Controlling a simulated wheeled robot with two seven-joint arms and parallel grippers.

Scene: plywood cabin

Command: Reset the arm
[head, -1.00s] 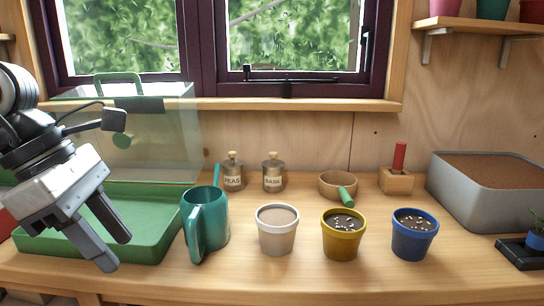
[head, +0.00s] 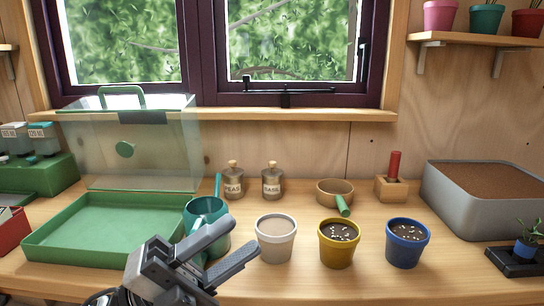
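My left gripper (head: 232,245) is low in the head view, in front of the teal watering can (head: 207,208) and hiding part of it. Its two fingers point right and are apart, with nothing between them. The fingertips lie just left of the white pot (head: 276,240) in the picture. My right gripper is not in view.
A green tray (head: 90,228) with a clear lid (head: 150,165) behind it fills the left. A yellow pot (head: 338,243) and a blue pot (head: 407,243) stand to the right. Two jars, a scoop (head: 334,190) and a grey soil bin (head: 480,205) stand further back.

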